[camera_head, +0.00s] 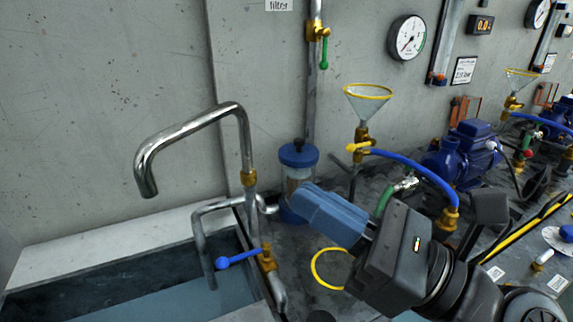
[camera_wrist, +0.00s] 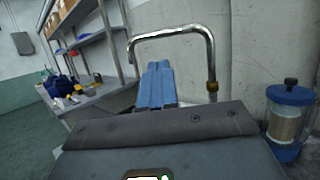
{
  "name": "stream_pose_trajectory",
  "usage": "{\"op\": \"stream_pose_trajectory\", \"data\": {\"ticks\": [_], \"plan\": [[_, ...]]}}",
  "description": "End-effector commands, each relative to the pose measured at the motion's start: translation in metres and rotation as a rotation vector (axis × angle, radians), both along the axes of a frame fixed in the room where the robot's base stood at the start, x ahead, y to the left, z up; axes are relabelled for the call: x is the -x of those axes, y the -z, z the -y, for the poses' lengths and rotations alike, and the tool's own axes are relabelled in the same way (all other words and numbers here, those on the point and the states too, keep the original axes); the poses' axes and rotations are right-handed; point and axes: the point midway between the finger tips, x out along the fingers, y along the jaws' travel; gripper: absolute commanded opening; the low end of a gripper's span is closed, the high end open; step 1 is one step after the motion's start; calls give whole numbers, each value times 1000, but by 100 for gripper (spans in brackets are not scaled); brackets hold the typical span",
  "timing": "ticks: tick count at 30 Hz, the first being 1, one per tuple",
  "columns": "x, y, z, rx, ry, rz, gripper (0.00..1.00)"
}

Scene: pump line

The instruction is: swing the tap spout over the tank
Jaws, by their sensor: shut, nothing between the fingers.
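The chrome tap spout (camera_head: 190,126) rises from a brass collar and bends to the left, its open end pointing down. In the head view its end appears above the tank's pale rim; its exact place over the tank is hard to tell. The tank (camera_head: 110,221) holds dark water at the lower left. My gripper (camera_head: 303,207) has its blue fingers shut and empty, to the right of the spout's upright pipe. In the wrist view my gripper (camera_wrist: 156,82) points toward the spout (camera_wrist: 170,34), which arches above and beyond the fingertips. No contact shows.
A blue-capped filter (camera_head: 299,156) stands close behind my fingers. A lower bent pipe (camera_head: 204,220) and a blue-handled valve (camera_head: 240,258) sit by the tank. A funnel (camera_head: 368,102) with a blue hose stands to the right. Open air lies left of the spout.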

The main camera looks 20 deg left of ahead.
Motion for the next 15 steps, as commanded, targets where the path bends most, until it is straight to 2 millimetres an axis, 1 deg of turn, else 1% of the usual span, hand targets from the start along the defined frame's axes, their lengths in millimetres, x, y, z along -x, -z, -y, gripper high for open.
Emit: {"op": "stream_pose_trajectory", "data": {"ticks": [15], "plan": [[-5, -32, -91, 2, -4, 1, 0]]}}
